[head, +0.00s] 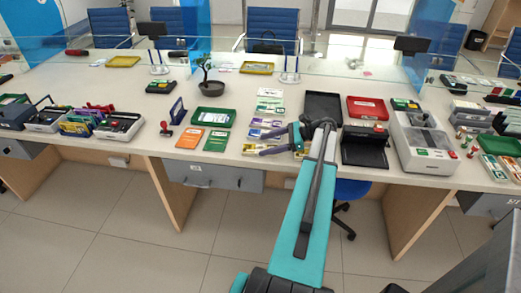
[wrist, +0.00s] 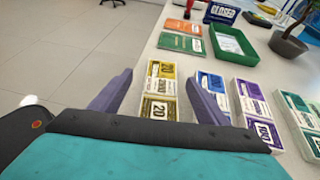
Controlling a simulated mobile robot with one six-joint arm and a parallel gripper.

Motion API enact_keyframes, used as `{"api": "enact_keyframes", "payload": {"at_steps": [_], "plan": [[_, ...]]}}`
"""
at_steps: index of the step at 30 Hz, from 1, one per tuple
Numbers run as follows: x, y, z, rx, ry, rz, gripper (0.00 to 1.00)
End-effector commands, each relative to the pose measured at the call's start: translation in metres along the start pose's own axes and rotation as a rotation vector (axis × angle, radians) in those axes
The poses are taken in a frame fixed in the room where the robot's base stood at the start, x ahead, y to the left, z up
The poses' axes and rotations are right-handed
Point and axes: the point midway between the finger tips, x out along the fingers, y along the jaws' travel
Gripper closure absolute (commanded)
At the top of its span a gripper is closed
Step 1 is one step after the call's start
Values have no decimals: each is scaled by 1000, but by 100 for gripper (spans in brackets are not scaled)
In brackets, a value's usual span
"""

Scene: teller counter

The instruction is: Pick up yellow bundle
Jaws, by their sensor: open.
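The yellow bundle (wrist: 160,74) lies on the counter near its front edge. In the wrist view it shows between the two purple fingers of my gripper (wrist: 159,77), with its near end close to the palm. In the head view the yellow bundle (head: 250,149) is partly covered by my gripper (head: 256,143), which reaches in from the right. The fingers are apart, one on each side of the bundle, with nothing gripped. I cannot tell how high the fingertips are above the counter.
A blue bundle and a purple bundle (wrist: 252,102) lie right of the yellow one in the wrist view, close to the right finger. Green bundles (wrist: 297,118) follow. A green tray (head: 213,117) and orange and green booklets (head: 216,141) lie left in the head view. A black tray (head: 323,105) stands right.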

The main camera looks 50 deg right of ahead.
Motion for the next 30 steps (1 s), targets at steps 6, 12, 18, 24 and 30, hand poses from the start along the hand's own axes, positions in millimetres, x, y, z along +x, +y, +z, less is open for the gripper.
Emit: {"api": "enact_keyframes", "payload": {"at_steps": [6, 12, 18, 24, 30], "plan": [[15, 0, 0, 0, 0, -1, 31], [15, 0, 0, 0, 0, -2, 31], [17, 0, 0, 0, 0, -1, 31], [33, -2, 3, 2, 0, -1, 31], [56, -4, 3, 1, -1, -1, 31]]}}
